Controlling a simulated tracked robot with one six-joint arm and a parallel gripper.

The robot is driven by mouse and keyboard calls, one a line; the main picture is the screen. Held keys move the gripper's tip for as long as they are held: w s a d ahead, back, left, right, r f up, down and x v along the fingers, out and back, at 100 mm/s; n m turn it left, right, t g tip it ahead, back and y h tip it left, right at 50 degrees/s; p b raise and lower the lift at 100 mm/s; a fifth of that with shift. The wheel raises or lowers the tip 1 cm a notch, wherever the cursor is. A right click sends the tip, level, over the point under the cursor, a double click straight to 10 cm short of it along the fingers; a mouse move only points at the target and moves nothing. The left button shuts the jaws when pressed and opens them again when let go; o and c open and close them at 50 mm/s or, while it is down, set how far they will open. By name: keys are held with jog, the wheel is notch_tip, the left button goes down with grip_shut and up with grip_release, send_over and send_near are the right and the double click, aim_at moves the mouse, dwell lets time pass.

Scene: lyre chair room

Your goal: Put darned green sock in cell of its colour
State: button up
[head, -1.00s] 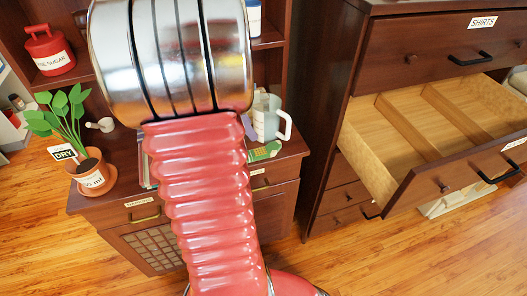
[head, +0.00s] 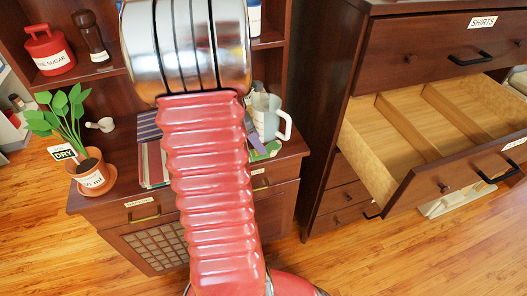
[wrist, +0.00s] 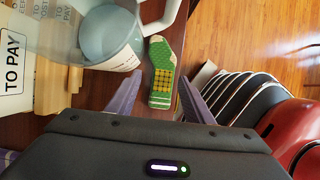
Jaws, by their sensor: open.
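The green sock (wrist: 161,72), with a yellow checked darn and pale stripes near one end, lies on the brown cabinet top in the wrist view. In the head view a small part of it (head: 271,149) shows beside my arm. My gripper (wrist: 159,80) is open, its two purple fingers one on each side of the sock in the picture; I cannot tell how far above it. The open drawer (head: 463,158) at the right has wooden dividers making several bare cells. No cell colours show.
A grey mug (wrist: 110,38) stands close left of the sock, beside a TO PAY holder (wrist: 20,65). A potted plant (head: 92,170) and books (head: 150,160) stand on the cabinet.

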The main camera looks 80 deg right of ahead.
jog(key=shift+x, duration=2)
jog(key=shift+w, duration=0.1)
jog(key=shift+c, duration=0.2)
jog(key=c, duration=0.7)
jog(key=shift+r, duration=0.1)
jog(key=shift+r, duration=0.2)
jog(key=s+a, duration=0.3)
jog(key=s, duration=0.2)
jog(key=s+a, duration=0.4)
jog(key=s, duration=0.1)
jog(key=s+a, duration=0.3)
jog(key=s, duration=0.1)
jog(key=shift+s+a, duration=0.15)
jog(key=shift+s, duration=0.25)
